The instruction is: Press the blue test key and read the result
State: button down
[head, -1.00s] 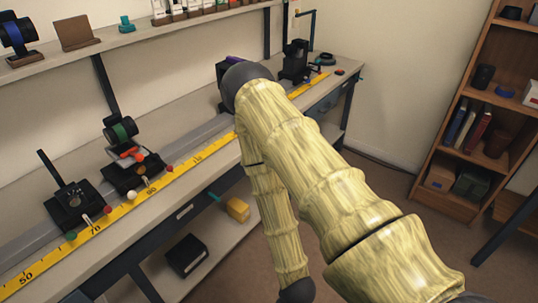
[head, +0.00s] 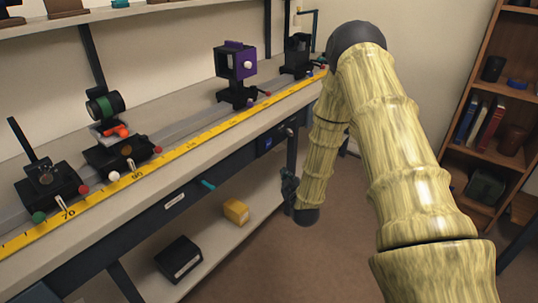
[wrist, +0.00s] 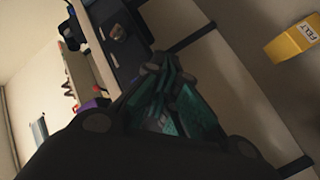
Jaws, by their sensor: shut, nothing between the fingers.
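A small blue square (head: 268,142), which looks like the blue test key, sits on a dark panel on the bench's front face in the head view. A pale round knob (head: 290,132) is just right of it. My gripper (head: 288,185) is below and right of the blue square, apart from it, in front of the bench. In the wrist view my gripper's fingers (wrist: 165,90) are together with nothing between them. I cannot make out the blue key in the wrist view. No readout of a result can be made out.
A teal piece (head: 208,184) sticks out from the bench front. A yellow box (head: 235,211) and black box (head: 180,259) are on the lower shelf.

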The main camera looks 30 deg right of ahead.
aim_at(268, 143)
jog(key=w+d+r+t+h+b, duration=0.1)
jog(key=w+d+r+t+h, duration=0.1)
jog(key=d+r, duration=0.2)
jog(key=shift+w+d+r+n+b, duration=0.2)
jog(key=shift+d+r+n+b, duration=0.1)
jog(key=shift+d, duration=0.6)
jog(key=shift+w, duration=0.1)
jog(key=w+a+b, duration=0.2)
jog(key=w+a, duration=0.1)
jog(key=w, duration=0.5)
jog(key=shift+a, duration=0.2)
jog(key=shift+w+a, duration=0.1)
jog(key=shift+w, duration=0.05)
dwell(0.8)
jog(key=shift+w+a, duration=0.1)
jog(key=shift+w, duration=0.15)
